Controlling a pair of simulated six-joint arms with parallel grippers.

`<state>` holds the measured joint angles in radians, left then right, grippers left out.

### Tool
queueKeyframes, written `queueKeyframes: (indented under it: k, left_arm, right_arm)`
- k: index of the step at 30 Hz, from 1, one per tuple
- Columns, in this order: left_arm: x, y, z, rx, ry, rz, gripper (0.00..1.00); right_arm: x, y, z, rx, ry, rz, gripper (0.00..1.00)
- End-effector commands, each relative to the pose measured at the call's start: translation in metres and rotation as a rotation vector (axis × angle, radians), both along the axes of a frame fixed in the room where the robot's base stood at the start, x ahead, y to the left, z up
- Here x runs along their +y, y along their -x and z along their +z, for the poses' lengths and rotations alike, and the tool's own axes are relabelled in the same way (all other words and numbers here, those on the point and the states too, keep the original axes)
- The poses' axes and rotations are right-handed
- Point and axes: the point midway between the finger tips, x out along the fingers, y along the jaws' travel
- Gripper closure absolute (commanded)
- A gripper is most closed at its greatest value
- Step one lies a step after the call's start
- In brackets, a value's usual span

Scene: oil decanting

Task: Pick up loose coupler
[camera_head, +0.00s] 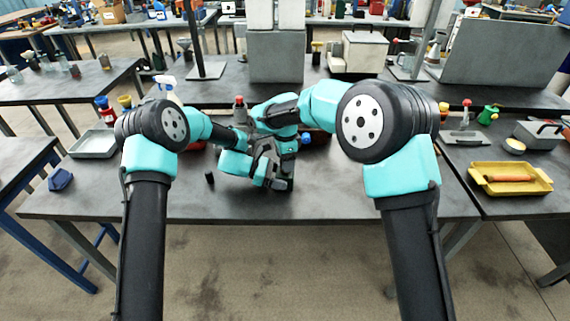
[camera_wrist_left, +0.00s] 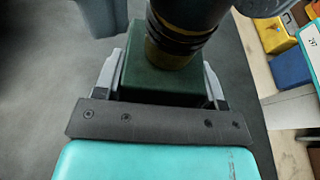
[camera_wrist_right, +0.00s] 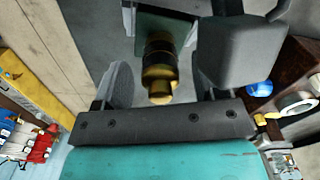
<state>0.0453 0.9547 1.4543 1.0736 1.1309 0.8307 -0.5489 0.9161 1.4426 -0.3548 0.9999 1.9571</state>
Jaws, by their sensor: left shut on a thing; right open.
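My left gripper (camera_wrist_left: 163,75) is shut on a dark green block (camera_wrist_left: 150,86). A black-and-brass cylindrical fitting (camera_wrist_left: 172,52) stands out from the block. In the right wrist view the same block (camera_wrist_right: 160,22) and fitting (camera_wrist_right: 158,72) show between the fingers of my right gripper (camera_wrist_right: 172,70), which is open with a gap on each side of the fitting. In the head view both hands meet close together over the middle of the table, and the block is mostly hidden there. I cannot tell whether the fitting is the loose coupler. A small black cylinder (camera_head: 209,178) stands left of the hands.
The grey table (camera_head: 340,190) is clear in front and right of the hands. A red-capped bottle (camera_head: 239,110) and a blue-capped item (camera_head: 305,139) are behind them. A yellow tray (camera_head: 478,175) is at right, a grey tray (camera_head: 93,144) at left.

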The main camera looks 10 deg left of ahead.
Motion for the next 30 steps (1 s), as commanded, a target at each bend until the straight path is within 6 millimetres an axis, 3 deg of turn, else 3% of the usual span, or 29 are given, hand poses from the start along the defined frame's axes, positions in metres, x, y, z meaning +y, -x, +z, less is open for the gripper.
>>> queueKeyframes:
  k: [9, 26, 30]
  left_arm:
    - [0.0000, 0.0002, -0.0006, 0.001, -0.001, 0.000, 0.49]
    - [0.0000, 0.0002, -0.0006, 0.001, -0.001, 0.000, 0.49]
    - [0.0000, 0.0002, -0.0006, 0.001, -0.001, 0.000, 0.49]
  right_arm:
    - [-0.0001, 0.0000, 0.0003, 0.000, 0.000, 0.000, 0.36]
    - [-0.0001, 0.0000, 0.0004, 0.000, 0.000, 0.000, 0.89]
    - [-0.0001, 0.0000, 0.0005, 0.000, 0.000, 0.000, 0.90]
